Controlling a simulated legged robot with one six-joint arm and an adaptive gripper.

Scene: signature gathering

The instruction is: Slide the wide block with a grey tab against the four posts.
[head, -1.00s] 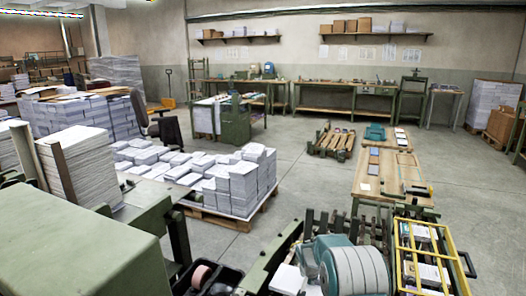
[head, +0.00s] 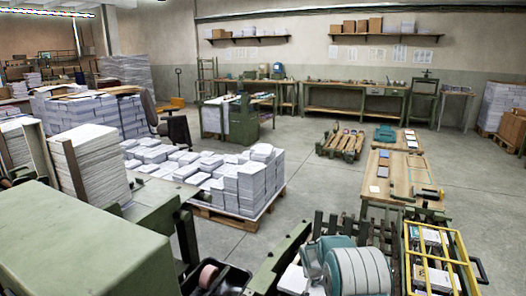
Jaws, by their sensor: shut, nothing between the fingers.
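I cannot make out the wide block with a grey tab or the four posts for certain. A yellow-framed carrier (head: 462,238) at the lower right holds several pale and dark blocks (head: 436,281), too small to show a tab. To its left is a row of dark upright bars (head: 355,230), partly hidden by a teal and grey rounded machine part (head: 358,268).
A wooden-topped table (head: 398,178) with small flat items stands beyond the carrier. A pallet (head: 237,218) of white paper stacks (head: 245,178) is left of centre. A green machine cover (head: 85,240) fills the lower left. The grey floor (head: 310,185) between pallet and table is clear.

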